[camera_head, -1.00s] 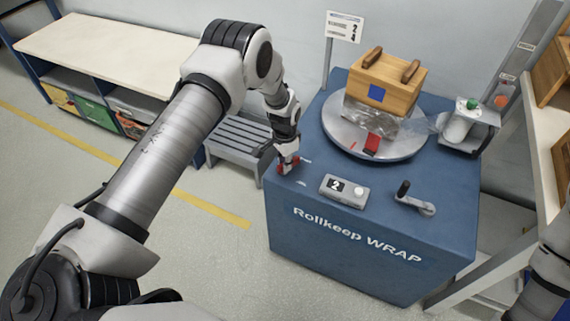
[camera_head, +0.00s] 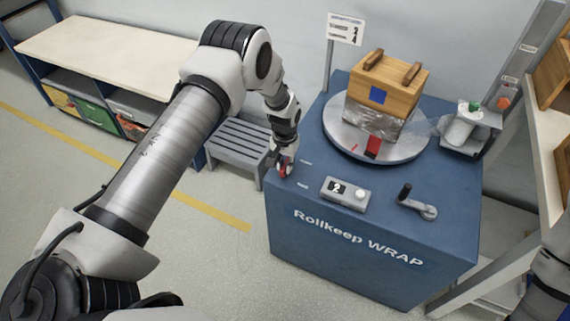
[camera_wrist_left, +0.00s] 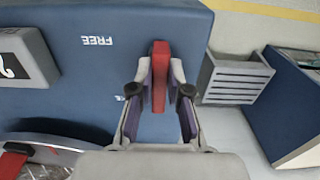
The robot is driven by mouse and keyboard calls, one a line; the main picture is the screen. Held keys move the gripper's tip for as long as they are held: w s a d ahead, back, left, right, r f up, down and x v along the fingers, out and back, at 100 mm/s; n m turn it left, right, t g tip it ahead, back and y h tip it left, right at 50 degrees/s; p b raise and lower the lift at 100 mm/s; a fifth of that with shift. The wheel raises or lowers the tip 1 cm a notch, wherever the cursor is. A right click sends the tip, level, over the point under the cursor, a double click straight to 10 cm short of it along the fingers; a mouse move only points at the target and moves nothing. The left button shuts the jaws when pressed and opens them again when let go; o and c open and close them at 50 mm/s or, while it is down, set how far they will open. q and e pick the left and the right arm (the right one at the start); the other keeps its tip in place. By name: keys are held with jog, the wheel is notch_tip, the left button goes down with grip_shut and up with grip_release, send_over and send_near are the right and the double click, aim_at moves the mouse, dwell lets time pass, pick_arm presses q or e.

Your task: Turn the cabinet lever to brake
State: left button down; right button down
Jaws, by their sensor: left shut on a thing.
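The blue cabinet (camera_head: 360,285), marked "Rollkeep WRAP", stands at centre right in the head view. Its red lever (camera_wrist_left: 160,78) is at the cabinet top's edge, seen between my finger pads in the left wrist view. My left gripper (camera_head: 284,169) is shut on the lever; the gripper also shows in the left wrist view (camera_wrist_left: 160,95). A white "FREE" label (camera_wrist_left: 97,41) lies on the top beside the lever. A second white label (camera_wrist_left: 120,98) is partly hidden by a finger, so I cannot read it there. My right gripper is out of view.
A turntable (camera_head: 338,128) on the cabinet carries a wrapped wooden crate (camera_head: 398,80). A counter box (camera_head: 345,193) and a crank (camera_head: 418,202) sit in front. A grey slatted stool (camera_head: 236,143) stands left of the cabinet, near my left wrist.

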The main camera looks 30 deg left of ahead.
pick_arm(q)
jog(key=c, duration=1.1)
grip_release()
jog(key=shift+r, duration=0.1)
notch_tip(320, 180, up, 12)
jog(key=shift+f, duration=0.1)
